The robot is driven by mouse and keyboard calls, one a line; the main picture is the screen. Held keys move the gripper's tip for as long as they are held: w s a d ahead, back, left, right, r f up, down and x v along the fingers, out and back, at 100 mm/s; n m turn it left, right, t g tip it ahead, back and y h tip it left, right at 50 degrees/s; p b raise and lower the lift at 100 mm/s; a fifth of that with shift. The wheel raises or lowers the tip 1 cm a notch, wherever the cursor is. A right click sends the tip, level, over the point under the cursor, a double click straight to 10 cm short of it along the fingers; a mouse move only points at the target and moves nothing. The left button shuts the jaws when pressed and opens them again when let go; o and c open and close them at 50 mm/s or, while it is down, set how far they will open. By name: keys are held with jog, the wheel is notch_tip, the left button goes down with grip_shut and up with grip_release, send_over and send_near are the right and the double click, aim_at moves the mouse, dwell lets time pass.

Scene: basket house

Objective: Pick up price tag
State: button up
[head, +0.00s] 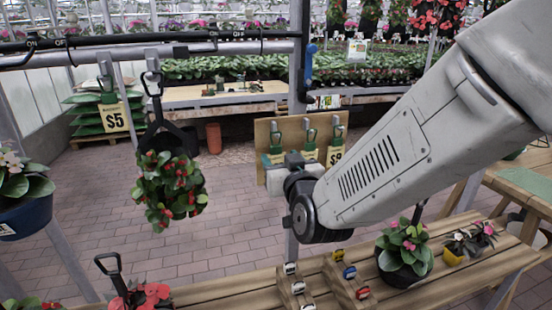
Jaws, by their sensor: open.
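A yellow price tag reading $5 (114,118) hangs in front of stacked green bags at the back left. A second pale yellow tag (336,154), with a dollar sign and a partly covered digit, is on the wooden board at the centre. My arm comes in from the upper right and covers part of that board. My gripper (292,172) is beyond the dark wrist joint, in front of the board's left part. It is open. Its fingertips are hard to make out, and I see no tag held in it.
A hanging plant with red flowers (168,185) is left of my gripper. A slatted wooden bench (440,290) in front holds potted plants and small wooden blocks with coloured pieces. A metal rail (150,52) crosses the upper left. The brick floor between is clear.

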aim_at(277, 149)
jog(key=x, duration=0.6)
jog(key=shift+d, duration=0.25)
jog(key=c, duration=0.8)
